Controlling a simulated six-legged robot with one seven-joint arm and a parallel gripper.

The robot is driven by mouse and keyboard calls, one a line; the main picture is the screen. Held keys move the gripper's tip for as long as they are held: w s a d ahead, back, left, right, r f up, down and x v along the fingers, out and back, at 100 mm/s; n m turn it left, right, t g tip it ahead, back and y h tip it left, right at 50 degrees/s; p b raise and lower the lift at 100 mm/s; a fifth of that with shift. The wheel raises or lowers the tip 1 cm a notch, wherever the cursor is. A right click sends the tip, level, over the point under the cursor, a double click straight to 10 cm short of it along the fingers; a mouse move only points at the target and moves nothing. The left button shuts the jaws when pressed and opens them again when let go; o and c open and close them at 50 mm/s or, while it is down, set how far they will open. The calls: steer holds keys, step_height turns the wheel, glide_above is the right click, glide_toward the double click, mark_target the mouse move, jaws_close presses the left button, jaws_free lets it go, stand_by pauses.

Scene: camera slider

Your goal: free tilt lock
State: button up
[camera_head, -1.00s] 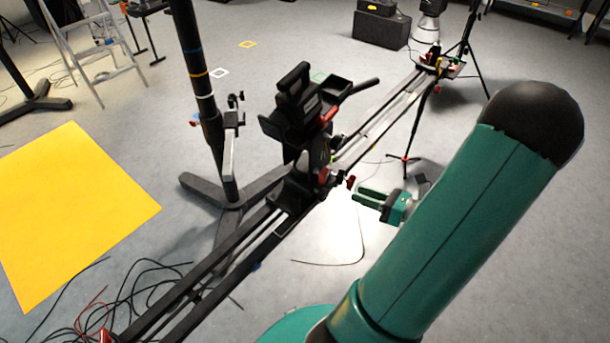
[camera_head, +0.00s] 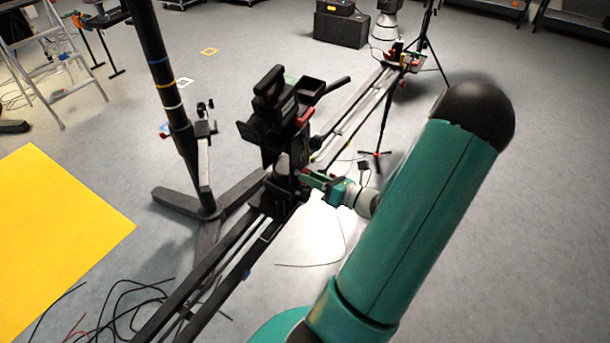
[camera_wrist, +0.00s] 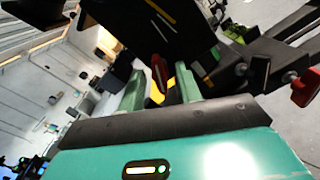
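The camera head (camera_head: 280,112) with its black camera and pan handle sits on the carriage (camera_head: 284,190) of the long slider rail (camera_head: 205,275). My gripper (camera_head: 306,178) is at the right side of the carriage, below the camera. In the wrist view my two green fingers (camera_wrist: 160,88) stand apart. A dark red lever (camera_wrist: 158,70) shows between and just beyond them, nearer the left finger. I cannot tell whether a finger touches it, or whether it is the tilt lock. Another red knob (camera_wrist: 304,87) is at the right of the wrist view.
A black stand (camera_head: 180,125) with spread feet is left of the rail. Loose cables (camera_head: 120,300) lie near the front end. A yellow sheet (camera_head: 55,225) lies at left. A light tripod (camera_head: 378,154) stands beyond the carriage. The floor at right is clear.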

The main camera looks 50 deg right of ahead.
steer(key=shift+w+a, duration=0.1)
steer(key=shift+w, duration=0.95)
steer(key=shift+c, duration=0.4)
jaws_close()
